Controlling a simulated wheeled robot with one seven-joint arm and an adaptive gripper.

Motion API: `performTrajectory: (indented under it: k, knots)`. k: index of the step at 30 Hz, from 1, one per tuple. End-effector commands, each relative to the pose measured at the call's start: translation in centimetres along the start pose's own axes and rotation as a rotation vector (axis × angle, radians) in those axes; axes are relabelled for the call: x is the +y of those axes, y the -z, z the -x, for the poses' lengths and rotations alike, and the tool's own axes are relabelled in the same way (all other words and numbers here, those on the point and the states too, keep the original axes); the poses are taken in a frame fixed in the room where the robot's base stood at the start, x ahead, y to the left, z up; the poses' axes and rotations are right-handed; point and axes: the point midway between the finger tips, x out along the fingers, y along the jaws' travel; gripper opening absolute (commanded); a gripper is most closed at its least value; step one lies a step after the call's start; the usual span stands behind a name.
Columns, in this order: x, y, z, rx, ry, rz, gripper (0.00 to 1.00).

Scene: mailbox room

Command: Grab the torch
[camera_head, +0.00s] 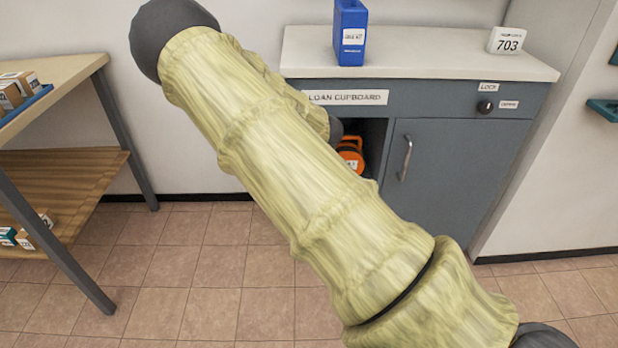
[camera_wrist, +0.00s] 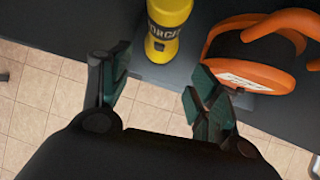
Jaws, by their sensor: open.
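The torch is a yellow cylinder (camera_wrist: 166,28) with dark lettering, partly cut off by the top edge of the wrist view. It stands on a dark grey shelf surface (camera_wrist: 100,28). My gripper (camera_wrist: 152,85) is open and empty, its two dark green fingers apart. The torch lies beyond the fingertips, roughly between their lines, and is not touched. In the head view my arm covers the gripper and the torch, so neither shows there.
The grey loan cupboard (camera_head: 450,175) has an open compartment at left, with an orange thing (camera_head: 351,153) inside. A blue container (camera_head: 350,35) stands on top. A wooden shelf unit (camera_head: 60,185) stands at left.

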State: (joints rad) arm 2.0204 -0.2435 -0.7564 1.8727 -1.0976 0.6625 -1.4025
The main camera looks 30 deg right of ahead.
Motion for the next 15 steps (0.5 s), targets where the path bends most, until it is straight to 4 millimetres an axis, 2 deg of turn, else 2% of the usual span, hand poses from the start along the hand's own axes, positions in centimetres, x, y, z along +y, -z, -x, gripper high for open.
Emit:
performTrajectory:
  k: [3,6,15]
  knots:
    - [0.1,-2.1,0.2,-0.020,0.012,0.122,0.61]
    - [0.2,-2.9,0.2,-0.024,0.017,0.165,0.61]
    - [0.2,-3.0,-1.9,-0.025,0.017,0.169,0.61]
